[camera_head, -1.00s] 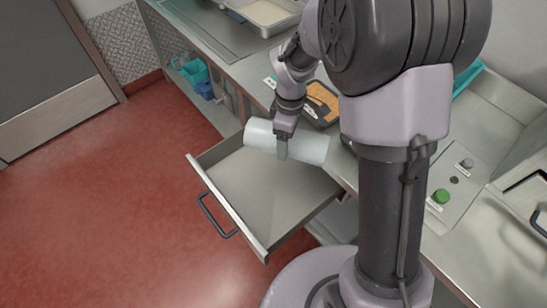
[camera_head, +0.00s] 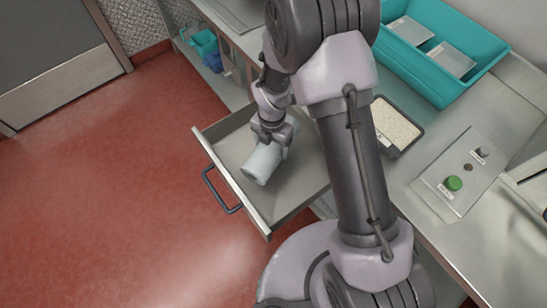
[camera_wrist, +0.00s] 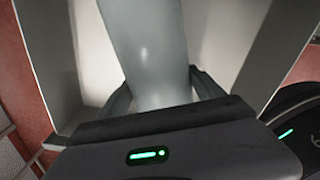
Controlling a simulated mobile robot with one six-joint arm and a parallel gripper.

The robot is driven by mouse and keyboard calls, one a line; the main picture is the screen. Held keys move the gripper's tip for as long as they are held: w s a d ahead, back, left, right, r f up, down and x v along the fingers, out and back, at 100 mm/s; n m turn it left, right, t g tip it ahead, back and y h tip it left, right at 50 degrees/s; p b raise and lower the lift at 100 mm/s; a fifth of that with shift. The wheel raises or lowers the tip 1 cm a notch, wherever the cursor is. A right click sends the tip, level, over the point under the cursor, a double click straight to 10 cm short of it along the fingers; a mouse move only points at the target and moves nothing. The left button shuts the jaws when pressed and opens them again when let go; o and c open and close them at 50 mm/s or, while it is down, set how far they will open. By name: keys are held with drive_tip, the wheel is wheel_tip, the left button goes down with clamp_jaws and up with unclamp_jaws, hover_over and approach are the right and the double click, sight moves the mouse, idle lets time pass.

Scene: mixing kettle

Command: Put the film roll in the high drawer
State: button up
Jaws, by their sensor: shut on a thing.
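The film roll (camera_head: 261,163) is a pale whitish-blue cylinder. It lies within the outline of the open high drawer (camera_head: 215,148), tilted across it; I cannot tell whether it touches the floor of the drawer. My gripper (camera_head: 272,140) is shut on the roll near its upper end, which is partly hidden by the gripper. In the wrist view the roll (camera_wrist: 150,55) runs away from between my gripper's fingers (camera_wrist: 165,100), with the drawer walls (camera_wrist: 225,35) on both sides. The drawer is pulled out over the floor, its dark handle facing left.
A steel counter (camera_head: 425,165) runs along the right, with a control panel (camera_head: 460,172) with a green button. A tray of pale grains (camera_head: 396,126) and a teal bin (camera_head: 450,85) with containers stand on it. Teal and blue items (camera_head: 205,45) sit below the counter.

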wheel_tip(320, 180, down, 6)
drive_tip(key=shift+r+b, duration=0.1)
drive_tip(key=shift+b, duration=0.8)
drive_tip(key=shift+r, duration=0.15)
drive_tip(key=o, duration=2.1)
drive_tip(key=shift+f, duration=0.2)
drive_tip(key=shift+c, duration=0.2)
